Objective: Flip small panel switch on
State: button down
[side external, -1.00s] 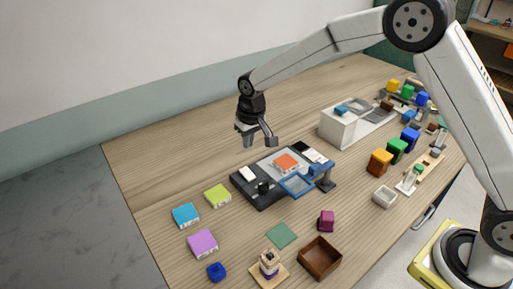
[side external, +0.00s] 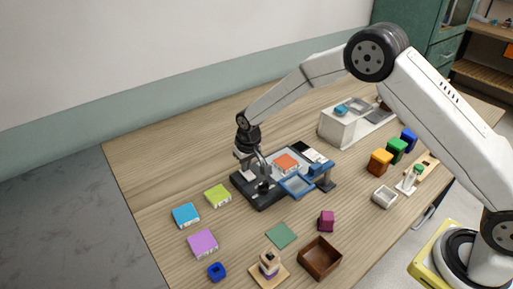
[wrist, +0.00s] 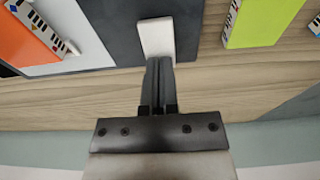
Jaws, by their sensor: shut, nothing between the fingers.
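A dark panel box (side external: 262,203) lies on the wooden table, and it also fills the top middle of the wrist view (wrist: 108,35). A small white switch piece (wrist: 157,38) stands on the panel near its edge. My gripper (wrist: 159,64) is shut and empty, its fingertips right at the near end of the white switch piece; I cannot tell whether they touch it. In the side view my gripper (side external: 248,168) is low over the panel's left end and largely hides the switch.
The panel also carries an orange block (side external: 286,162), a black knob (side external: 263,187) and a blue-framed window (side external: 297,186). A lime block (side external: 217,195) and a blue block (side external: 186,215) lie to the left.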

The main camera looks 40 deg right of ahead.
jog(key=shift+w+f, duration=0.1)
jog(key=shift+f, duration=0.1)
dwell(0.3)
jog(key=shift+s, duration=0.25)
jog(key=shift+s+r, duration=0.15)
jog(key=shift+s, duration=0.4)
jog(key=shift+r, duration=0.1)
notch_tip(320, 180, up, 14)
jog(key=s, duration=0.2)
dwell(0.9)
jog(key=shift+s, duration=0.2)
